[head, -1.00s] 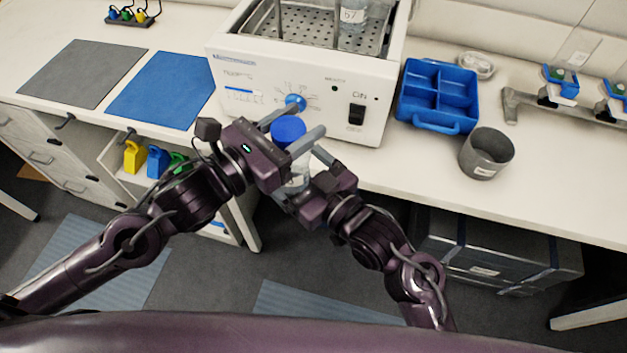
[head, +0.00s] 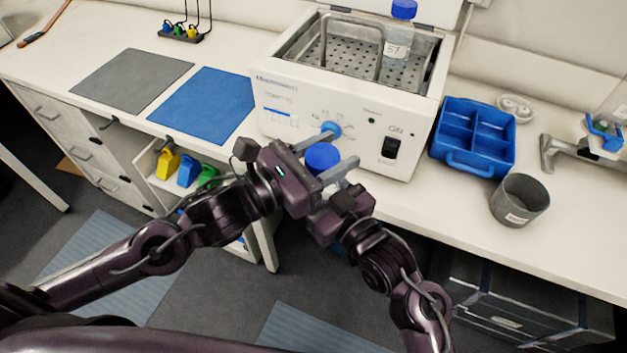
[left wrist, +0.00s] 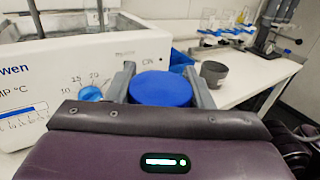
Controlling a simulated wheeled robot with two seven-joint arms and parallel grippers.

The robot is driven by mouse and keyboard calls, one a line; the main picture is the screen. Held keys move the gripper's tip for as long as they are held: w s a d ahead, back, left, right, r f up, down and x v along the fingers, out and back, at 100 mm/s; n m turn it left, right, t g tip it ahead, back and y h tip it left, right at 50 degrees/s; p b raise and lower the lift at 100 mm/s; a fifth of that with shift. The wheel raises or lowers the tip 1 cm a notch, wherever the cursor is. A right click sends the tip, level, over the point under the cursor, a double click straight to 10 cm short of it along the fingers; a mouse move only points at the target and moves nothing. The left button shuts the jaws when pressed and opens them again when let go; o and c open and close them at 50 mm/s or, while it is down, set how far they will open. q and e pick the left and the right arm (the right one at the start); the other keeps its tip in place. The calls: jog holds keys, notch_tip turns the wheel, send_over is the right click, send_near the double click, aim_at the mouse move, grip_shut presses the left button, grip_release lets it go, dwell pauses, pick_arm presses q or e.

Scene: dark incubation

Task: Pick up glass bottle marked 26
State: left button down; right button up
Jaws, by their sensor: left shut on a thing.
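A bottle with a blue cap (head: 322,158) is held between the grey fingers of my left gripper (head: 327,156), in front of the white water bath. Its body is mostly hidden by my grippers, and no number on it can be read. In the left wrist view the blue cap (left wrist: 160,88) sits between the two fingers of my left gripper (left wrist: 160,90). My right gripper (head: 332,205) is close beside and below the left one, near the bottle. Its fingers are largely hidden, so I cannot tell whether it touches the bottle.
The water bath (head: 275,92) is open and holds another blue-capped bottle (head: 398,50), whose label seems to read 57. A blue divided tray (head: 458,170) and a grey cup (head: 520,200) stand to its right. Blue (head: 205,103) and grey (head: 130,80) mats lie left on the bench.

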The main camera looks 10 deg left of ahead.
pick_arm(q)
jog(key=c, duration=0.6)
grip_release()
jog(key=shift+s+d+r, duration=0.1)
jog(key=shift+s, duration=0.05)
pick_arm(e)
jog(key=shift+s+a+r, duration=0.1)
jog(key=shift+c, duration=0.7)
